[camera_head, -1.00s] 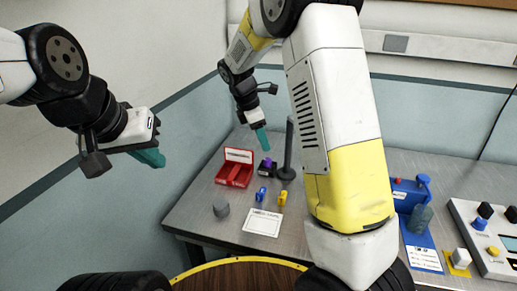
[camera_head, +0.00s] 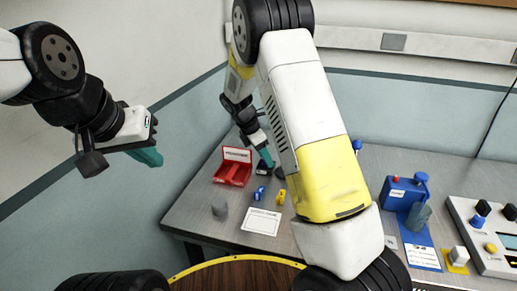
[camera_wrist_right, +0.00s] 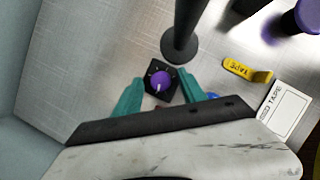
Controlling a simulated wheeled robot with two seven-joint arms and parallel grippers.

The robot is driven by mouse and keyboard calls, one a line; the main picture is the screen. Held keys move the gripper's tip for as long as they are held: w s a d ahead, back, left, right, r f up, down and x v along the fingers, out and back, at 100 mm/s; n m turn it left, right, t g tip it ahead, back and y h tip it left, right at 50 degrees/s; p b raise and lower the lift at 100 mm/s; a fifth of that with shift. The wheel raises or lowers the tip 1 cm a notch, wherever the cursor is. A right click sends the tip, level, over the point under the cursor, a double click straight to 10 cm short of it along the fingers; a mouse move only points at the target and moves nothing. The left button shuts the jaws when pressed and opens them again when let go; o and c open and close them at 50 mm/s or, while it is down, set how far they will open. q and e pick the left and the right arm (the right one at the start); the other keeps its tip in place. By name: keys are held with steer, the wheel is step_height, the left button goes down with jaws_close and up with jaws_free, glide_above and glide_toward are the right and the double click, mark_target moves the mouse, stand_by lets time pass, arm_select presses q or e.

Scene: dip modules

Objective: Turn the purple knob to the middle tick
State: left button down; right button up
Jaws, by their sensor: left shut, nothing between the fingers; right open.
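The purple knob (camera_wrist_right: 161,82) sits on a small black square base with pale marks around it, seen in the right wrist view. A white pointer line on the knob points toward the bottom of that picture. My right gripper (camera_wrist_right: 161,92) is open, its teal fingers on either side of the knob's base in the picture; I cannot tell whether they touch it. In the head view my right gripper (camera_head: 266,158) is low over the table and mostly hides the knob. My left gripper (camera_head: 150,156) is shut and empty, raised at the left, away from the table.
A dark post on a round foot (camera_wrist_right: 180,48) stands close beside the knob. A red bin (camera_head: 233,172), a blue piece (camera_head: 260,194), a yellow piece (camera_head: 281,197), a grey piece (camera_head: 219,209) and a white card (camera_head: 262,221) are nearby. A control panel (camera_head: 485,255) stands at right.

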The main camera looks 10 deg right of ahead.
jaws_close()
steer(key=shift+m, duration=0.3)
steer(key=m+g, duration=0.1)
steer(key=m, duration=0.1)
steer(key=m+g, duration=0.1)
steer(key=m, duration=0.1)
steer(key=shift+w+m, duration=0.2)
steer(key=shift+m, duration=0.1)
steer(key=m+g, duration=0.1)
steer(key=m, duration=0.1)
steer(key=m+g+y, duration=0.1)
steer(key=m, duration=0.2)
steer(key=shift+w, duration=0.1)
steer(key=m, duration=0.3)
steer(key=m+g+y, duration=0.1)
steer(key=m, duration=0.1)
steer(key=shift+w+d+r+m+y, duration=0.1)
steer(key=shift+d+m+y, duration=0.1)
steer(key=shift+m+y, duration=0.15)
steer(key=m+y, duration=0.1)
steer(key=m, duration=0.4)
steer(key=shift+d+g+y, duration=0.1)
steer(key=shift+g+y, duration=0.2)
steer(key=shift+y, duration=0.05)
steer(key=shift+m, duration=0.25)
